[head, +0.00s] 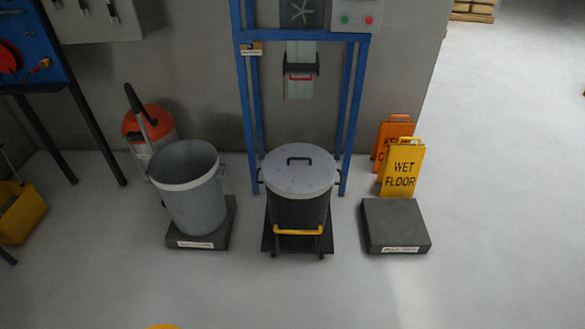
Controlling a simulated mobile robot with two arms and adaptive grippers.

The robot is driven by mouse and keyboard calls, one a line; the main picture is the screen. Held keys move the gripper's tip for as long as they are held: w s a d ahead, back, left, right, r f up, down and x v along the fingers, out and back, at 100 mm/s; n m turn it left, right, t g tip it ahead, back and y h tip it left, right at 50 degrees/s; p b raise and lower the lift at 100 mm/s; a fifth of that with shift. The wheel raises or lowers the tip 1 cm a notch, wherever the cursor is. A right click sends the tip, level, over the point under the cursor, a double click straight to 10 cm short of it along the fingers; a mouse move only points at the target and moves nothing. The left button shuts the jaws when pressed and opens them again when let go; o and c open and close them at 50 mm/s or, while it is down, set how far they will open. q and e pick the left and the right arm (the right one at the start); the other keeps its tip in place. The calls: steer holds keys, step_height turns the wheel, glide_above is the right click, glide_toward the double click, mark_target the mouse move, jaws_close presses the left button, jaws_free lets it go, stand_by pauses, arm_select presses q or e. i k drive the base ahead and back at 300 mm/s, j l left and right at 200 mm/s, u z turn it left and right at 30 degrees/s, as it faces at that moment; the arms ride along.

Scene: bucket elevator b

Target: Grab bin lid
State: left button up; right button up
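The bin lid (299,171) is a round, light grey disc with a dark bar handle (299,160) across its top. It lies flat on a dark bin (299,211) in the middle of the head view. The bin has dark side handles and a yellow bar at its front, and it stands on a dark wheeled base. Neither of my grippers shows in the head view. A small yellow-orange patch at the bottom edge is cut off, and I cannot tell what it is.
A blue frame (246,100) stands behind the bin. An open grey bucket (187,190) stands on a dark platform to the left. An empty dark platform (394,222) and a yellow wet floor sign (401,171) are to the right. The floor in front is clear.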

mark_target(294, 168)
steer(key=i+j+z, duration=0.25)
steer(key=i+j, duration=0.4)
steer(key=j, duration=0.1)
